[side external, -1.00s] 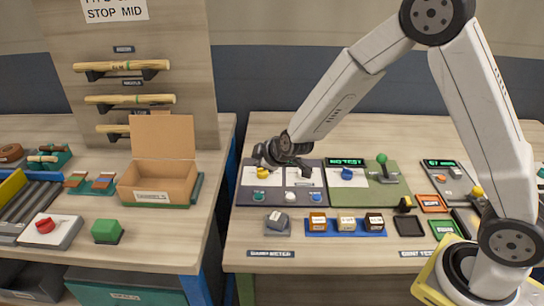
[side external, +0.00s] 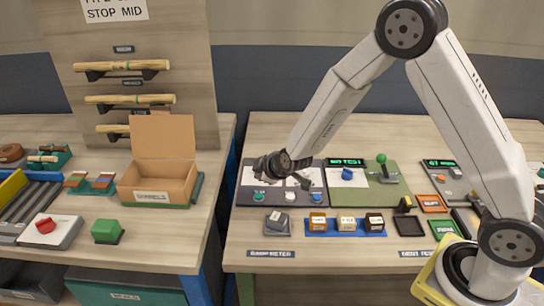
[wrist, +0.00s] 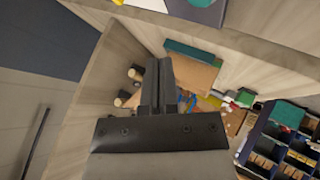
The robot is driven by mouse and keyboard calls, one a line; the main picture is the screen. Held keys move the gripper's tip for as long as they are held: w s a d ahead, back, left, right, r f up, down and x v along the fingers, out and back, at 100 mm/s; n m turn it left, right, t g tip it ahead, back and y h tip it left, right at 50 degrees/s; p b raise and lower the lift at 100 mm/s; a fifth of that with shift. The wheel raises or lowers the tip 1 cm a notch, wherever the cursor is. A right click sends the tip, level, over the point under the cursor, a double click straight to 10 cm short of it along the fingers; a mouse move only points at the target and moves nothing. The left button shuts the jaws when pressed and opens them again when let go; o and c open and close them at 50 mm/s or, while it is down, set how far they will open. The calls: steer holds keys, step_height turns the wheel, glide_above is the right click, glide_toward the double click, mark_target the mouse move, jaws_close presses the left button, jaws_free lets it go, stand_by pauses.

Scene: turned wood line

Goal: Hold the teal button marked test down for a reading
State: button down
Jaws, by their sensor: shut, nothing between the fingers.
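The teal button (side external: 259,196) sits at the front left of the dark instrument panel (side external: 245,188); its marking is too small to read. A white button (side external: 290,196) and a blue button (side external: 317,197) are in the same row to its right. The green display (side external: 346,162) reads "NO TEST".
A blue knob (side external: 347,173) and a green-topped lever (side external: 382,160) stand right of the buttons. A grey block (side external: 277,220) and a blue tray (side external: 331,234) of small blocks lie in front. A cardboard box (side external: 152,190) is on the left table.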

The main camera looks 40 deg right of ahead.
mark_target(261, 197)
steer(key=shift+f, duration=2.35)
steer(key=shift+f, duration=0.8)
stand_by(2.8)
steer(key=shift+r, duration=0.15)
stand_by(0.3)
steer(key=shift+r, duration=0.65)
steer(key=shift+r, duration=2.5)
